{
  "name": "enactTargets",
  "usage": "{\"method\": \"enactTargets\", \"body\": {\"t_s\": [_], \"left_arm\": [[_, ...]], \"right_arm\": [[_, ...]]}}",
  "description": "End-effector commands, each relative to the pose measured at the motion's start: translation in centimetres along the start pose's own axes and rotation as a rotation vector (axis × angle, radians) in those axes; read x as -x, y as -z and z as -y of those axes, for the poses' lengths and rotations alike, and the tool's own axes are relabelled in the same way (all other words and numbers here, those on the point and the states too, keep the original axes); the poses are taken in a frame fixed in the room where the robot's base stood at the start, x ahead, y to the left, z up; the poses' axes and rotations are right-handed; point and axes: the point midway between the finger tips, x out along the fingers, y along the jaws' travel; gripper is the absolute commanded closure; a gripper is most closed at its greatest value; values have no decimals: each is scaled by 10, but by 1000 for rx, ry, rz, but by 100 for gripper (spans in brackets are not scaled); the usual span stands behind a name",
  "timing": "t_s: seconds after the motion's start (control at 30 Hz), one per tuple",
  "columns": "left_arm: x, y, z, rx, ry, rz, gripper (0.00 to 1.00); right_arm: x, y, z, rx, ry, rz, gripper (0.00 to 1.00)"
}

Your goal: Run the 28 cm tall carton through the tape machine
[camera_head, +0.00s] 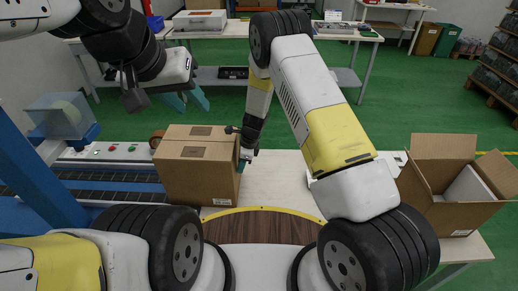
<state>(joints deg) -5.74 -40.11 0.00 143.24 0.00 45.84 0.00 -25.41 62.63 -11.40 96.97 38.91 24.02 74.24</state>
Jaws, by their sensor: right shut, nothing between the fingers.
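A closed brown carton (190,181) stands upright in front of me, at the right end of the tape machine's roller bed (95,179). Tape seams and dark labels show on it. The tape machine (32,172) has a blue frame, a clear cover and a panel with red and green buttons. My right gripper (243,164) is shut and empty at the carton's right face, close to or touching it; exact contact is hard to tell. My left gripper (188,102) is open and empty, raised behind and above the carton, clear of it.
An open carton (455,184) with its flaps up stands at the table's right end. The white table (283,178) is bare between the two cartons. Behind, across the green floor (400,103), are workbenches (225,31) and shelves at the right.

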Motion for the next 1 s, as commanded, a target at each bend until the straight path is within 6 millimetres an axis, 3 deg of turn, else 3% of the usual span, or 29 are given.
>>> {"method": "enactTargets", "body": {"t_s": [0.47,0.57,0.77,1.0], "left_arm": [[0,0,0,0,0,0,64],[0,0,0,0,0,0,64],[0,0,0,0,0,0,64],[0,0,0,0,0,0,64]], "right_arm": [[-1,-4,1,-1,1,-2,100],[0,1,2,-3,1,-2,100],[8,34,10,-1,1,-1,100],[66,30,10,5,3,-1,100]]}}
